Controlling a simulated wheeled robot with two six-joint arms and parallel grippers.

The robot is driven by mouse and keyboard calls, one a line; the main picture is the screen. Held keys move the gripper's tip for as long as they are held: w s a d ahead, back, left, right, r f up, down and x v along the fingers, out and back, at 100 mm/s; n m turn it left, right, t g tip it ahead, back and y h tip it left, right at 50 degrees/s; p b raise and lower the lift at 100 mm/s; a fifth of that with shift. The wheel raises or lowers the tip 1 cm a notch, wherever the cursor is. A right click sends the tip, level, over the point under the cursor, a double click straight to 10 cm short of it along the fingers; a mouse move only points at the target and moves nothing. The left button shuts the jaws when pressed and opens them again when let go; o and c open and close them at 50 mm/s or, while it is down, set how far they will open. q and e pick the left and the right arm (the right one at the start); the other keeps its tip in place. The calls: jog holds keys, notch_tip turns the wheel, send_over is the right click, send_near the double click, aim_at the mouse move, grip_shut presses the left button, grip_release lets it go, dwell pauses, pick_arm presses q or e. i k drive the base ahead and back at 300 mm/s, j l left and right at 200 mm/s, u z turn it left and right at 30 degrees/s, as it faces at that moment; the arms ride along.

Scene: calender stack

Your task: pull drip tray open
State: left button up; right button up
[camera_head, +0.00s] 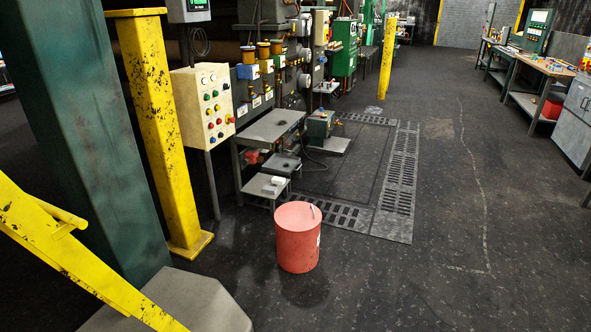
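I cannot tell for certain which thing is the drip tray. A grey flat tray or shelf (271,124) sticks out from the machine left of centre. Below it are a smaller dark grey tray (283,162) and a low light grey step-like top (263,186) with a small white item (277,181) on it. Their handles and how far any of them is pulled out are too small to tell. Neither of my grippers is in view.
A red drum (298,240) stands on the floor in front of the trays. A yellow post (158,130), a button panel (204,106), a green column (90,140) and a yellow rail (70,260) block the left. Floor grates (400,170) lie beside the machine; the right floor is clear.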

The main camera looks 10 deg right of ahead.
aim_at(281, 164)
jog(key=i+l+z, duration=1)
jog(key=i+z, duration=0.15)
jog(key=i, duration=0.25)
jog(key=i+z, duration=0.35)
jog(key=i, duration=0.2)
jog(key=i+u, duration=0.1)
jog(key=i, duration=0.55)
jog(key=i+u, duration=0.15)
jog(key=i, duration=0.55)
jog(key=i+l+u, duration=0.1)
jog(key=i, duration=0.55)
